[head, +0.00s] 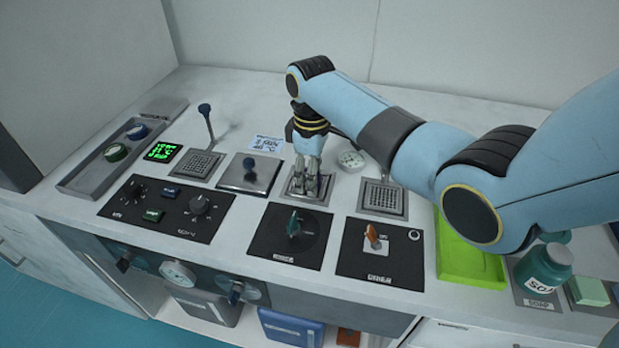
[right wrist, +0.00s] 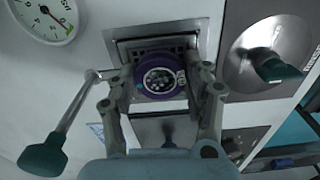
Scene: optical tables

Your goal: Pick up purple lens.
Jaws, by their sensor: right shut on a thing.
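The purple lens (right wrist: 159,82) is a round purple ring with a dark, speckled centre. In the right wrist view it sits between the fingers of my right gripper (right wrist: 161,88), over a square metal-framed recess. My right gripper is shut on it. In the head view my right gripper (head: 308,183) points down at a square metal grate fixture (head: 294,198) in the middle of the counter. The fingers hide the lens there. I cannot tell whether the lens still touches the fixture. My left gripper is not in view.
A lever with a teal knob (right wrist: 42,155) stands close beside the gripper. Around it are a steel lidded plate (head: 240,180), a second grate (head: 383,208), and black panels with a green knob (head: 293,226) and an orange knob (head: 373,237). A lime tray (head: 465,262) lies right.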

